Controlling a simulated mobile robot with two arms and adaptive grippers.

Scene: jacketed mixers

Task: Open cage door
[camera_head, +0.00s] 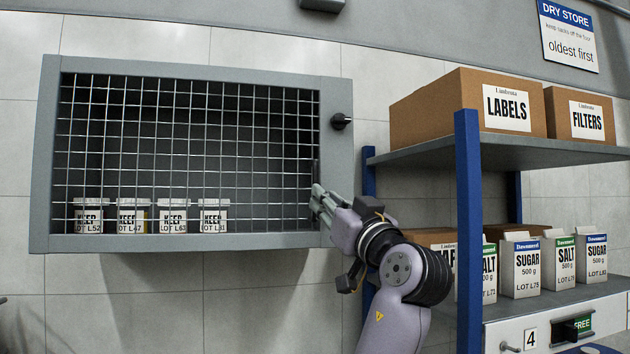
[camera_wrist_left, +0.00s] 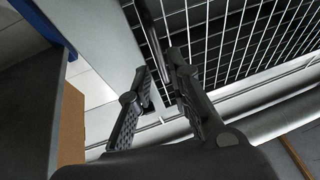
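The cage door (camera_head: 190,150) is a wire mesh panel in a grey wall frame, and it looks closed. A dark upright bar handle (camera_head: 316,175) stands near its right edge. A dark knob (camera_head: 341,121) sits on the frame to the right of the mesh. My left gripper (camera_head: 318,203) is at the lower right of the mesh, by the lower end of the handle. In the left wrist view its fingers (camera_wrist_left: 158,70) are apart, with the dark bar handle (camera_wrist_left: 151,32) reaching between them; I cannot tell whether they touch it. My right gripper is not in view.
Several white tubs (camera_head: 132,216) labelled KEEP stand behind the mesh. A shelf unit with blue posts (camera_head: 468,230) stands close to the right of my left arm, holding boxes (camera_head: 470,105) and cartons (camera_head: 521,264). Bare wall lies below the cage.

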